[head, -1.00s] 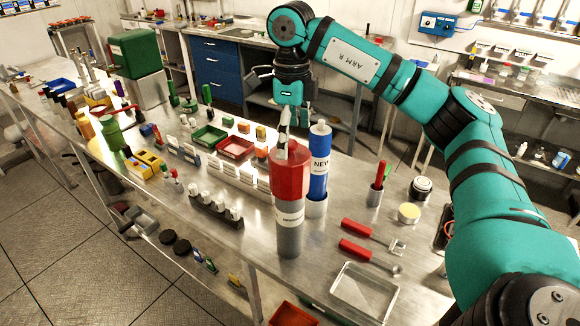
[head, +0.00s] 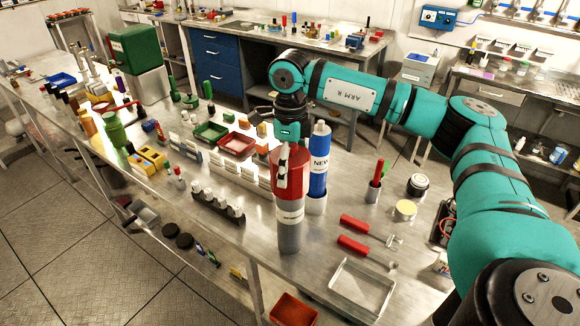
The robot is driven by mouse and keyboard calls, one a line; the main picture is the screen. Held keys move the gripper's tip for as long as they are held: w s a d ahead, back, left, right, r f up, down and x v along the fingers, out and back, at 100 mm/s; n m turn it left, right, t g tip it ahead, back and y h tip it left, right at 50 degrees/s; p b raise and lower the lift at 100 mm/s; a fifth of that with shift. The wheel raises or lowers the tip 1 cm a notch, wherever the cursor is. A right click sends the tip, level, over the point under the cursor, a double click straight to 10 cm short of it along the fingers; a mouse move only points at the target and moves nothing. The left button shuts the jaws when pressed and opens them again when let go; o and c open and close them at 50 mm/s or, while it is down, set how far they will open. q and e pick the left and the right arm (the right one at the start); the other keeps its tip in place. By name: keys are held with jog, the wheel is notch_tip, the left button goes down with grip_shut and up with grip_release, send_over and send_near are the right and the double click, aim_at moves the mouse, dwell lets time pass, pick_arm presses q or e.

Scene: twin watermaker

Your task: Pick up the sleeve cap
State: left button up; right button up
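The sleeve cap, a red cap (head: 298,190), sits on top of an upright grey cylinder with a white label (head: 289,235) near the front edge of the bench. My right gripper (head: 282,178) reaches down from above, and its fingers show against the red cap's upper front. They overlap the cap in the picture; I cannot tell whether they touch it. The finger gap is too small and hidden to judge. My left gripper is not in view.
A blue cylinder marked NEW (head: 319,162) stands close behind the cap. Two red-handled tools (head: 367,227) and an empty metal tray (head: 362,288) lie to the right. A rack of white-topped vials (head: 218,205) stands left on the bench (head: 255,235).

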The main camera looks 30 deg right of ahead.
jog(key=c, duration=0.5)
jog(key=shift+r, duration=0.1)
